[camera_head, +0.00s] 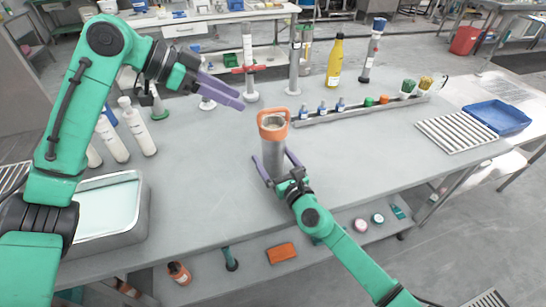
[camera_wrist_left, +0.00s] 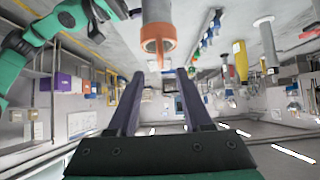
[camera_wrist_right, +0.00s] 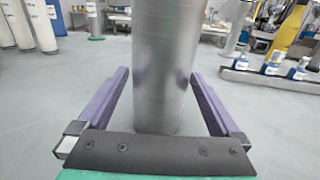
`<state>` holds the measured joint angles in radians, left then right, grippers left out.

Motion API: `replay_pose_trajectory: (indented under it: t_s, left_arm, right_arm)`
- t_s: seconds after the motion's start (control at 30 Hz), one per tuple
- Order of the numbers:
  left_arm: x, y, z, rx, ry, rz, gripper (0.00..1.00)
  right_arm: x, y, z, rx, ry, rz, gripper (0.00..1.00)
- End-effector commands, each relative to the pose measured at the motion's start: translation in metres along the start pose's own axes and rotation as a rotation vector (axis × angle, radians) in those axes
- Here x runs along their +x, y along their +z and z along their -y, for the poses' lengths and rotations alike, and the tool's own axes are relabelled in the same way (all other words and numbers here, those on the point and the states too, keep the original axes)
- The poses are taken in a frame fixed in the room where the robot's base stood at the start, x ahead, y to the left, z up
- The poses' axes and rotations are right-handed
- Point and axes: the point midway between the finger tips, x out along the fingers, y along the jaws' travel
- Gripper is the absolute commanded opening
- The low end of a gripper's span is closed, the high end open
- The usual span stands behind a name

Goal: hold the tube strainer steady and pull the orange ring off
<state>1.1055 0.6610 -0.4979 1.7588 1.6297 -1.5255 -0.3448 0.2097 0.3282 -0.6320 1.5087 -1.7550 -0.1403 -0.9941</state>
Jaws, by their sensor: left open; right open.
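The tube strainer (camera_head: 273,155) is a grey metal cylinder standing upright on the table. The orange ring (camera_head: 273,132) sits around its top, with a loop on its upper side. In the left wrist view the orange ring (camera_wrist_left: 158,45) and part of the tube show at the top, beyond the fingertips. My right gripper (camera_head: 274,164) is open with a finger on each side of the tube's lower part; the tube (camera_wrist_right: 165,70) also stands between the fingers in the right wrist view. My left gripper (camera_head: 240,98) is open and empty, up and left of the ring.
A metal tray of pale liquid (camera_head: 142,215) stands at the left. White bottles (camera_head: 137,125) are behind it. A rack (camera_head: 340,115) with small bottles, a yellow bottle (camera_head: 335,62) and tall cylinders (camera_head: 294,65) stand at the back. A slatted tray (camera_head: 455,133) and blue tray (camera_head: 497,117) lie right.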

Motion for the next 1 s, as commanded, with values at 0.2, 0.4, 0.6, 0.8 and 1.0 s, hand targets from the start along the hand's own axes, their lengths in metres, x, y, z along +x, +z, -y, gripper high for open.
replay_pose_trajectory:
  t_s: [0.2,0.4,0.6,0.8,1.0]
  left_arm:
    - [0.0,0.0,0.0,0.0,0.0,0.0,0.5]
    - [0.0,0.0,0.0,0.0,0.0,0.0,0.5]
    - [0.0,0.0,0.0,-0.002,-0.003,-0.001,0.73]
    - [0.005,-0.001,0.03,-0.09,-0.198,-0.048,1.0]
    - [-0.02,-0.014,0.075,-0.234,-0.619,-0.287,1.0]
  right_arm:
    - [0.004,0.0,0.0,-0.001,0.0,-0.001,1.0]
    - [0.004,0.0,0.0,0.0,0.0,0.0,0.5]
    - [0.004,0.0,0.0,0.0,0.0,-0.001,0.0]
    - [0.004,0.0,0.0,0.0,0.0,-0.001,0.0]
    - [0.004,-0.001,0.0,0.0,0.0,-0.001,0.0]
